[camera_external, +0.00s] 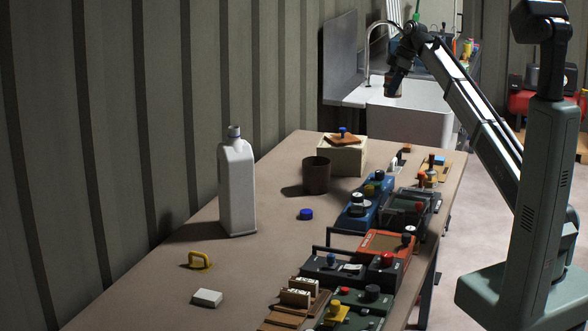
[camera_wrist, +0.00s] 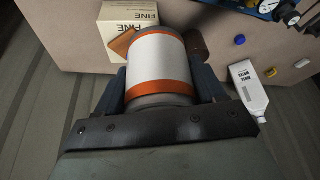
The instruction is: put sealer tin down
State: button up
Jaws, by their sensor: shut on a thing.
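The sealer tin (camera_wrist: 162,62), a cylinder with a white label between orange bands, fills the middle of the wrist view. My gripper (camera_wrist: 160,82) is shut on it, with one dark finger on each side. In the external view my gripper (camera_external: 397,75) is high beyond the far end of the workbench, in front of the sink. The tin (camera_external: 393,88) shows there small and dark below the fingers, in the air and touching no surface. Its underside and the faces under the fingers are hidden.
The workbench (camera_external: 165,265) holds a pale box (camera_external: 338,160), a brown cup (camera_external: 316,176), a tall white bottle (camera_external: 237,190), a blue cap (camera_external: 305,214) and a yellow handle (camera_external: 200,260). Several control boxes crowd its right side. A white sink (camera_external: 411,112) stands behind.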

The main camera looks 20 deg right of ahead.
notch_tip(320, 180, down, 29)
jog(key=shift+r, duration=0.1)
dwell(0.6)
jog(key=shift+f, duration=0.2)
jog(key=o, duration=1.3)
jog(key=shift+r, duration=0.1)
jog(key=v, duration=1.2)
